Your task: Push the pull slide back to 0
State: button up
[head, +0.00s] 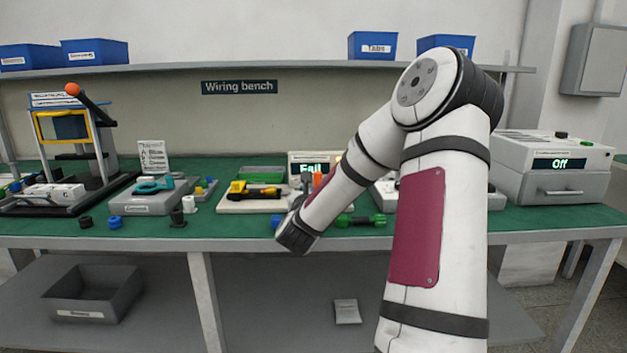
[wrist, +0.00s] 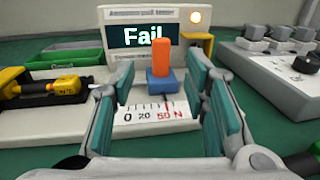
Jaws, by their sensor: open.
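The pull slide (wrist: 165,82) is a blue block with an upright orange post on a white base, seen in the wrist view. Its printed scale (wrist: 148,115) reads 0, 20, 50 N from left to right. A thin red mark below the block stands near the 50. My gripper (wrist: 162,75) is open, with one teal-padded finger on each side of the slide in the picture. I see no clear contact, and the depth between them is hard to judge. In the head view the orange post (head: 317,180) shows beside my arm, which hides much of the fixture.
A display (wrist: 143,35) behind the slide reads "Fail", with a lit lamp (wrist: 196,17) beside it. A grey device with a black knob (wrist: 304,64) stands right. Green bench top lies between.

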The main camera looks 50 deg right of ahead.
aim_at(317, 176)
jog(key=b+x, duration=0.1)
jog(key=x, duration=0.8)
jog(key=shift+w+d, duration=0.2)
jog(key=shift+d, duration=0.1)
grip_shut()
